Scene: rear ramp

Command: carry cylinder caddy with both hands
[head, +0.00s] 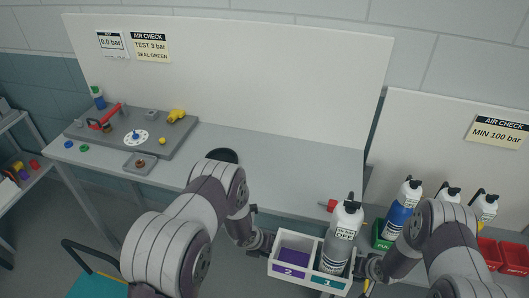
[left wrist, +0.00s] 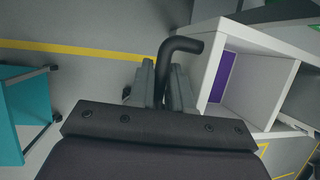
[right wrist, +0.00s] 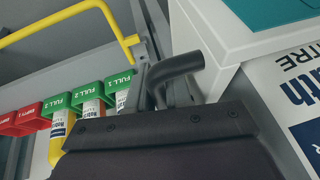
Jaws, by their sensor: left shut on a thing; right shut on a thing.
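The cylinder caddy (head: 309,279) is a white box with two compartments, marked 2 in purple and 1 in teal, in the lower middle of the head view. A white and grey cylinder (head: 341,240) stands in compartment 1; compartment 2 looks empty. My left gripper (head: 262,243) is shut on the caddy's dark left handle (left wrist: 181,46), beside the white wall in the left wrist view. My right gripper (head: 362,270) is shut on the dark right handle (right wrist: 177,66), beside the caddy's other end. The caddy appears about level.
A grey bench (head: 290,165) runs behind the caddy, with a tool board (head: 130,135) on its left. A blue cylinder (head: 402,210) and others stand in green holders at right, near red bins (head: 513,256). A teal cart (head: 95,284) is at lower left.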

